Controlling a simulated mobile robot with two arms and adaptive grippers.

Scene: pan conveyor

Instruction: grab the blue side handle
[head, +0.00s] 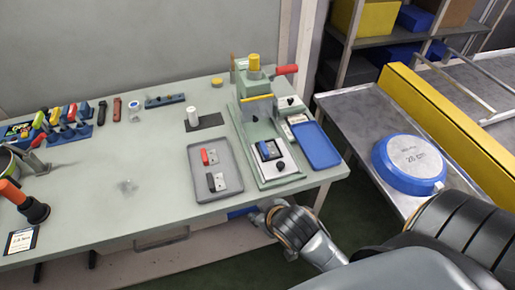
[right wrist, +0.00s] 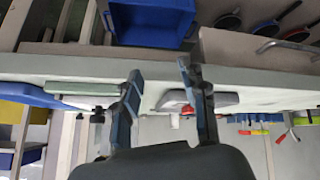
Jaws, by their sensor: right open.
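A small blue piece (head: 266,150), which looks like the blue side handle, lies in the fixture at the base of the green press (head: 254,115) on the table. My right arm reaches in low at the table's front edge in the head view. My right gripper (right wrist: 160,70) is open and empty in the right wrist view, near the table edge. The blue piece cannot be made out there. My left gripper is not in view.
A blue tray (head: 318,146) lies right of the press. A blue round pan (head: 409,163) lies upside down on the metal side table (head: 350,112). A blue rack (head: 70,130) with several coloured handles stands at the left. A blue bin (right wrist: 152,20) is under the table.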

